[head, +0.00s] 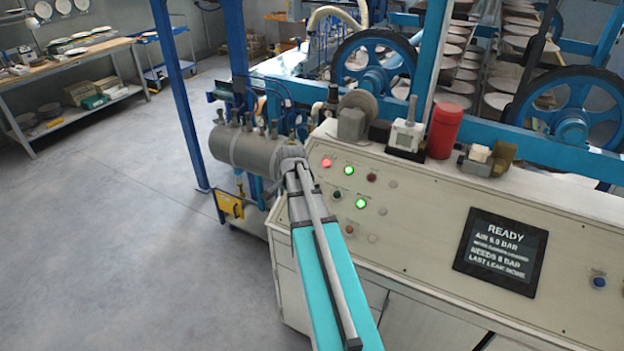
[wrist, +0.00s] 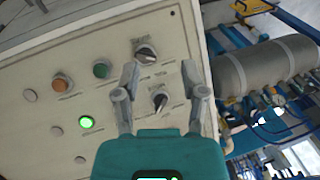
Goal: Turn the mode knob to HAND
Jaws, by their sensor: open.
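Two dark selector knobs are on the cream panel in the wrist view: an upper knob (wrist: 146,53) and a lower knob (wrist: 159,101). Each has small lettering that I cannot read, so I cannot tell which is the mode knob or where HAND is. My gripper (wrist: 159,70) is open and empty, its fingers on either side of the lower knob in the picture. Contact or distance to the panel cannot be told. In the head view my gripper (head: 291,165) is at the panel's left end, and my arm hides the knobs.
The cream control panel (head: 420,215) carries lit buttons and a dark READY display (head: 501,252). A grey cylinder (head: 240,150) with fittings stands left of the panel. A red canister (head: 444,131) stands on the panel's top ledge. The floor (head: 150,230) at left is clear.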

